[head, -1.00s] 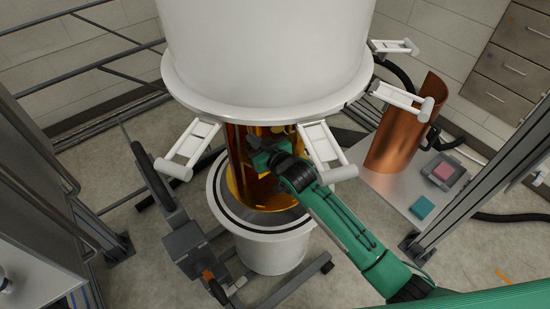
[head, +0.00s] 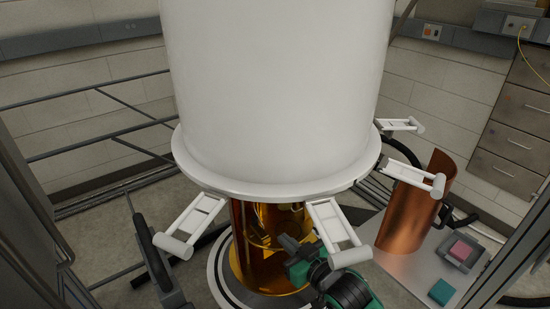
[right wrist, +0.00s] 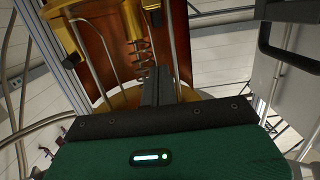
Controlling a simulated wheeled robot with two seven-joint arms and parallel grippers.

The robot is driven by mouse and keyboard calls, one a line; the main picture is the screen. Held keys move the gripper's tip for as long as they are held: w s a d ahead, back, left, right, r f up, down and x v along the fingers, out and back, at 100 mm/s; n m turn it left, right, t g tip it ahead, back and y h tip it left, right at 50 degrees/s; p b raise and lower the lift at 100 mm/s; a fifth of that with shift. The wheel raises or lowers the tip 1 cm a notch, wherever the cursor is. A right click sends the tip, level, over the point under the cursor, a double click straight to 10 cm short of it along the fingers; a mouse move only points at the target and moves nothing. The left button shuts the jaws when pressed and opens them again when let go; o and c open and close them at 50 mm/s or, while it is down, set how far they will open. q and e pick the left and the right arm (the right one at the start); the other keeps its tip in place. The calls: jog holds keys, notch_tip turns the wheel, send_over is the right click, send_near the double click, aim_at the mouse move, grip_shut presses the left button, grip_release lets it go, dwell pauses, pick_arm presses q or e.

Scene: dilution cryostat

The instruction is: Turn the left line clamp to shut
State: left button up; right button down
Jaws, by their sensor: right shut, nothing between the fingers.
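My right gripper (head: 284,242) is shut and empty. In the head view it is below the white can's flange, in front of the copper and gold interior (head: 265,215). In the right wrist view, its dark fingers (right wrist: 156,82) point into the opening between the copper wall (right wrist: 104,50) and thin metal tubes. A coiled line (right wrist: 140,45) hangs there beyond the fingertips. A small dark fitting (right wrist: 151,8) sits on a tube at the top edge; I cannot tell whether it is a clamp. I cannot make out the left line clamp for certain. My left gripper is not in view.
The white can (head: 275,90) hangs above, with white brackets (head: 338,232) and (head: 190,228) sticking out from its flange. A copper half-shell (head: 408,210) stands on a plate at the right, near a teal block (head: 441,291). Grey frame posts flank both sides.

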jog(key=s+d+f+m+g+h, duration=0.25)
jog(key=s+d+f, duration=0.3)
jog(key=s, duration=0.35)
jog(key=s+d+f+m+g+h, duration=0.1)
jog(key=s+d+f+g+h, duration=0.4)
jog(key=s, duration=0.4)
jog(key=s+d+f+m+g+h, duration=0.1)
jog(key=s+d+f+g+h, duration=0.15)
jog(key=s+d, duration=0.55)
notch_tip(320, 180, down, 31)
jog(key=s+g+y, duration=0.1)
jog(key=s, duration=0.1)
jog(key=s+d+f+g, duration=0.1)
jog(key=s+d+f, duration=0.1)
jog(key=s+f, duration=1.7)
jog(key=shift+d+f+g, duration=0.3)
jog(key=shift+d+f, duration=0.05)
jog(key=shift+f, duration=0.35)
jog(key=shift+s, duration=0.1)
